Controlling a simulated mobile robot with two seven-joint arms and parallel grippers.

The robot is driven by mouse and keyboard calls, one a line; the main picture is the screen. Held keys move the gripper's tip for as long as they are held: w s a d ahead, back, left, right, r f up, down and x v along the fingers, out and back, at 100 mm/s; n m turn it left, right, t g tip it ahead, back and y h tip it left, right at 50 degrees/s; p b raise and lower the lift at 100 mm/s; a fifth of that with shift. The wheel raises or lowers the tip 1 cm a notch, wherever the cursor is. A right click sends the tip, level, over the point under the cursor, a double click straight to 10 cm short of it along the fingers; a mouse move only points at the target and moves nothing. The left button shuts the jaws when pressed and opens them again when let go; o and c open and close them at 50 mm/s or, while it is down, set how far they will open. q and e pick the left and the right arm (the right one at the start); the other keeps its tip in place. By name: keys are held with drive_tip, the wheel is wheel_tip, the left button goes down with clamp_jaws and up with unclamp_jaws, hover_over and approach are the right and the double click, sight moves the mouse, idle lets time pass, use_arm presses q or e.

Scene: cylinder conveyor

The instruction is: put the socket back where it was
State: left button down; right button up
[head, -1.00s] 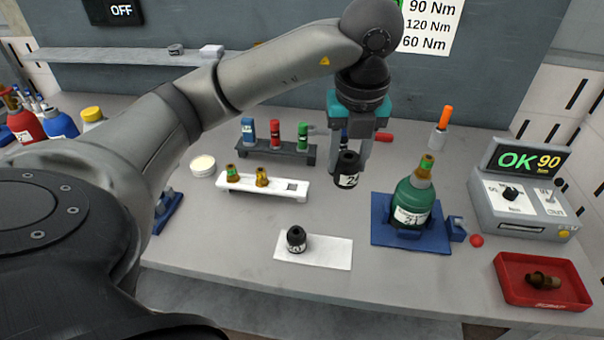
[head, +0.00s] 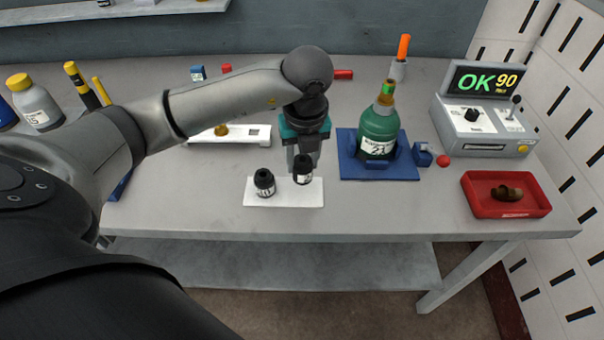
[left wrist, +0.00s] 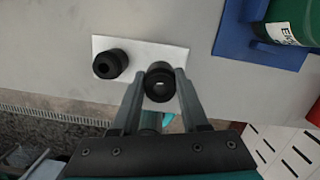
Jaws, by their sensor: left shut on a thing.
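My left gripper (head: 302,158) is shut on a black socket (head: 303,175) with a white label. The held socket is upright over the right part of a white mat (head: 285,200); I cannot tell whether it touches the mat. A second black socket (head: 264,183) with a white label stands on the left part of the mat. In the left wrist view the held socket (left wrist: 159,82) is between the fingertips (left wrist: 160,88), and the other socket (left wrist: 110,63) is apart from it to the left. My right gripper is not in view.
A green bottle (head: 380,128) stands in a blue holder (head: 348,168) right of the mat. Behind the mat is a white rack (head: 240,134), partly hidden by my arm. A red tray (head: 480,207) and an OK 90 display unit (head: 485,125) are at right. The table front is clear.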

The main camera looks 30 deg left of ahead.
use_arm(q)
drive_tip(key=shift+f, duration=2.15)
drive_tip(key=shift+f+b, duration=0.1)
drive_tip(key=shift+b, duration=0.25)
drive_tip(key=shift+c, duration=2.1)
unclamp_jaws()
wheel_tip(320, 180, up, 12)
drive_tip(key=s+d+p, duration=0.1)
drive_tip(key=shift+s+d+p, duration=0.15)
drive_tip(key=shift+p, duration=0.15)
drive_tip(key=shift+d, duration=0.1)
